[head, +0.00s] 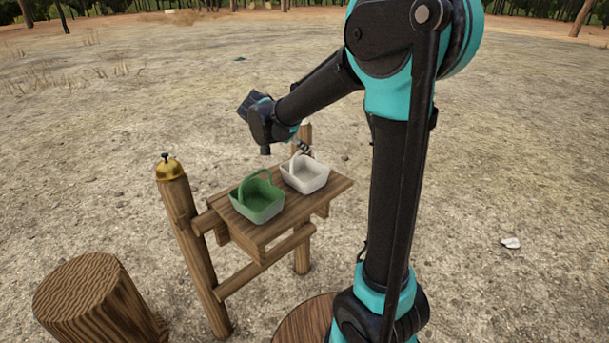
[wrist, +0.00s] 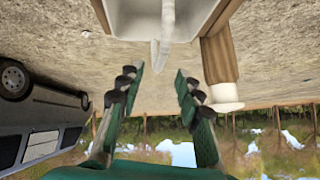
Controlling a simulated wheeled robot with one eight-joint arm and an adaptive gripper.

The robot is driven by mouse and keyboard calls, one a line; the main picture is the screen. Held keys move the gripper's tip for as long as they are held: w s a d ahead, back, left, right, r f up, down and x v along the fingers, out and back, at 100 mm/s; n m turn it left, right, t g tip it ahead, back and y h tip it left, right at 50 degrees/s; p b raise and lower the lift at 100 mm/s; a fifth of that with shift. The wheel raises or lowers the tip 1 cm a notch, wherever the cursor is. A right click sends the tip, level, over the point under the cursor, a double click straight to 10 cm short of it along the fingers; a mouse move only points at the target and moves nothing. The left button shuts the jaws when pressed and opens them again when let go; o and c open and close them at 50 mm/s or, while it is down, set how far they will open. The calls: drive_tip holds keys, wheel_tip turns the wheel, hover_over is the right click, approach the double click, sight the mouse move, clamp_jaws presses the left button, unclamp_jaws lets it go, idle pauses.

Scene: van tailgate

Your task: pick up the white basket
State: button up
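The white basket (head: 305,174) stands upright on the right part of a small wooden table (head: 290,214) in the head view. Its handle arches over it. In the wrist view the white basket (wrist: 138,18) shows at the top edge, with its handle (wrist: 161,42) in front of the space beyond my fingertips. My gripper (head: 302,148) is just above and behind the basket in the head view, partly hidden by my arm. In the wrist view my gripper (wrist: 158,72) is open, with nothing between its green fingers. The handle looks apart from the fingertips.
A green basket (head: 258,200) stands close to the white one, on its left. A wooden post with a brass bell (head: 168,168) rises at the table's left. A tree stump (head: 95,300) stands front left. A van (wrist: 40,110) shows in the wrist view.

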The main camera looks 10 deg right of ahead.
drive_tip(key=shift+f+x, duration=0.2)
drive_tip(key=shift+x, duration=2.45)
drive_tip(key=shift+s+a, duration=0.15)
drive_tip(key=shift+c, duration=0.6)
clamp_jaws()
